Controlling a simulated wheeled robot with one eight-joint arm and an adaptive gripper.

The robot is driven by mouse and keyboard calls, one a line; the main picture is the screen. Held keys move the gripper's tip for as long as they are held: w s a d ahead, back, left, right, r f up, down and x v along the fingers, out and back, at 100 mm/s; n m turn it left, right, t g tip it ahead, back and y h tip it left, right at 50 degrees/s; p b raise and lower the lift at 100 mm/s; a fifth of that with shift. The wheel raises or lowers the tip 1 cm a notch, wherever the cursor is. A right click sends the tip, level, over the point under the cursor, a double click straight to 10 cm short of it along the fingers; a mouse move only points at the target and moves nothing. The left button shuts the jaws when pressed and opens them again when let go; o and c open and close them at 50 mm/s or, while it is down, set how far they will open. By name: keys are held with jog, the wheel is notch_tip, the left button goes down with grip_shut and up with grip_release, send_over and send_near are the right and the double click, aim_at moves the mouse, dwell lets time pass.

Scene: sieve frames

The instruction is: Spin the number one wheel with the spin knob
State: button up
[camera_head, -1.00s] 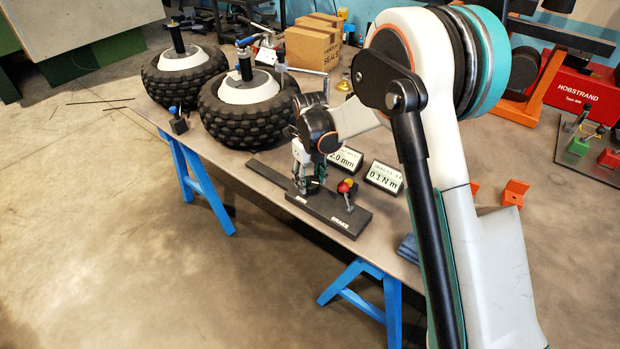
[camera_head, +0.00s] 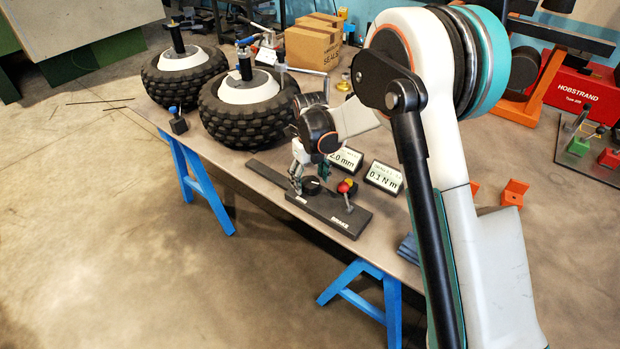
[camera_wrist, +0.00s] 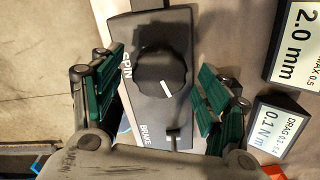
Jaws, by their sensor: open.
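The black spin knob (camera_wrist: 163,72) sits on a dark control panel (camera_wrist: 135,28) beside the label SPIN; its white pointer line shows. In the wrist view my gripper (camera_wrist: 160,92) is open, one green-padded finger on each side of the knob, with gaps on both sides. In the head view the knob (camera_head: 312,185) shows just right of my gripper (camera_head: 298,179). Two black knobbly tyres with white hubs stand at the table's back left: a nearer wheel (camera_head: 245,115) and a farther wheel (camera_head: 182,78). I cannot read which one is number one.
A blue-topped block (camera_head: 178,122) stands at the table's left edge.

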aim_at(310, 181)
notch_tip(310, 181, up, 12)
dwell(0.6)
